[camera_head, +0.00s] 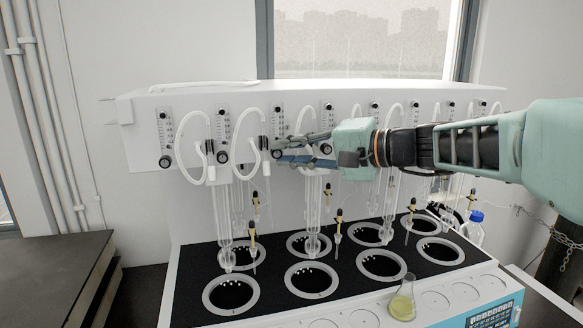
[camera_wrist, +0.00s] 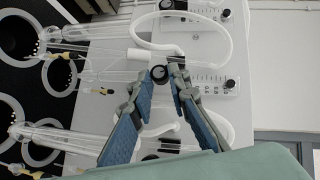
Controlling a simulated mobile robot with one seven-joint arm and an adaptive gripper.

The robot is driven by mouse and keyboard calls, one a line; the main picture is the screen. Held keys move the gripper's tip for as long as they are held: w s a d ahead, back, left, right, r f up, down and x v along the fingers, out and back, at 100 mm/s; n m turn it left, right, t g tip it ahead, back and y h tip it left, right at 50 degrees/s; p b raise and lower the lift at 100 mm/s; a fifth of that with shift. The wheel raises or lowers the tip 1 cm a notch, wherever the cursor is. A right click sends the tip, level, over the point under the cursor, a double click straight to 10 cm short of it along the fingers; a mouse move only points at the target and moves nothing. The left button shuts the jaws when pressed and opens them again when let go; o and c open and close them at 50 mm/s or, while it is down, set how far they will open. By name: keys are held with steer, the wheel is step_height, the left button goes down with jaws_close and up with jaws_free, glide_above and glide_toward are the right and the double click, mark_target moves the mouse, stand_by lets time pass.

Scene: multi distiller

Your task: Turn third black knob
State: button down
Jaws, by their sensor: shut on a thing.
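The white distiller panel (camera_head: 190,106) carries a row of flow meters with black knobs. The first black knob (camera_head: 165,161) and second black knob (camera_head: 222,157) are clear of my gripper. My gripper (camera_head: 279,152) reaches in from the right, its fingertips at the third black knob (camera_head: 277,154), below the third flow meter (camera_head: 278,120).
White looped hoses (camera_head: 242,113) hang close beside the fingers. Glass tubes (camera_head: 313,205) stand below, over a black top with several round wells (camera_head: 230,293). A flask of yellow liquid (camera_head: 402,301) stands at the front, and a blue-capped bottle (camera_head: 473,230) at right.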

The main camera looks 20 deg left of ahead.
steer(key=m+y+b, duration=0.1)
steer(key=b, duration=0.2)
steer(key=f+m+y+b, duration=0.1)
steer(key=b, duration=0.2)
steer(key=shift+b, duration=0.35)
steer(key=shift+r+y, duration=0.15)
steer(key=shift+y, duration=0.15)
steer(key=c, duration=1.8)
jaws_free()
steer(key=shift+d, duration=0.15)
steer(key=v, duration=1.2)
